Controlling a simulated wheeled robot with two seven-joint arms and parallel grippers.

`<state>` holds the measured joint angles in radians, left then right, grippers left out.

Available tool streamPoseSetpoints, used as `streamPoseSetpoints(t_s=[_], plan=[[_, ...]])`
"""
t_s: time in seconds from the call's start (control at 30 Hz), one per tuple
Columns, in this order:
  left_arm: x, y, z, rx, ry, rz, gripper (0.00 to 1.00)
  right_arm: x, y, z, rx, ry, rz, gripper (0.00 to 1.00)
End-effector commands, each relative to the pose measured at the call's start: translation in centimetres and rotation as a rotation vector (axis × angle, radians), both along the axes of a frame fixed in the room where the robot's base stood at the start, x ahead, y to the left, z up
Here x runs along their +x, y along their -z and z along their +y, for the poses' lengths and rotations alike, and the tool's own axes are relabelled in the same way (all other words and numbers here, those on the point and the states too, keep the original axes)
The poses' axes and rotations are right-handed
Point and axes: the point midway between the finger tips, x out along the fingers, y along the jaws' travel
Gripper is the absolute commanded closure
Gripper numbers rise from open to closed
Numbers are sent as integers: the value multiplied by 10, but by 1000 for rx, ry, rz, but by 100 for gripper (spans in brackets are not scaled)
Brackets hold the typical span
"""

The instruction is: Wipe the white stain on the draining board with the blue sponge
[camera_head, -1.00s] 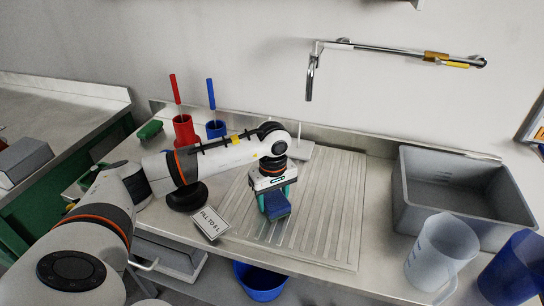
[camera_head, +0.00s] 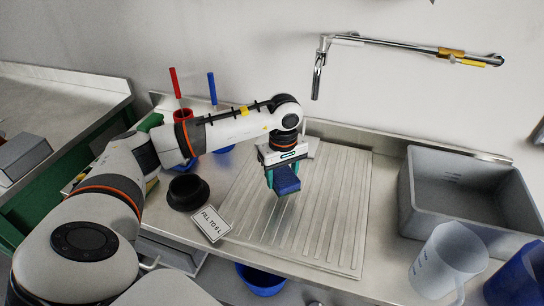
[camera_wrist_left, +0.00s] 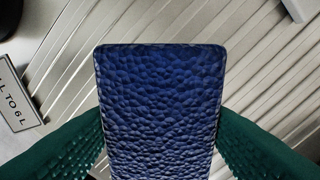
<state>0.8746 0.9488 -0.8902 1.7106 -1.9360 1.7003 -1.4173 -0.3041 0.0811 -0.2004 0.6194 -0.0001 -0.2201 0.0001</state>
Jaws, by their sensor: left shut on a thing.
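My left gripper (camera_head: 283,181) is shut on the blue sponge (camera_head: 287,180), with its green fingers on either side. It holds the sponge over the upper left part of the grooved draining board (camera_head: 335,215). In the left wrist view the sponge (camera_wrist_left: 160,110) fills the middle, between the two fingers (camera_wrist_left: 160,145), with grooves of the board behind it. I cannot tell whether the sponge touches the board. I cannot make out the white stain clearly in either view; the sponge and gripper hide part of the board. My right gripper is not in view.
A grey basin (camera_head: 460,190) and a clear jug (camera_head: 445,262) are at the right. A tap (camera_head: 318,75) overhangs the back. The board's right half is clear.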

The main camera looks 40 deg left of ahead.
Motion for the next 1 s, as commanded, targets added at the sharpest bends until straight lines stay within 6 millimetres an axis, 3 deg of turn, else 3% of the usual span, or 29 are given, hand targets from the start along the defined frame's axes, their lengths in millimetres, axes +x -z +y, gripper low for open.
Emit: streamPoseSetpoints(t_s=[0.4,1.0], plan=[[-2,-35,0,0,-12,-1,63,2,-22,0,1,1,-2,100],[-3,-35,0,0,-13,0,63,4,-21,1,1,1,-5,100]])
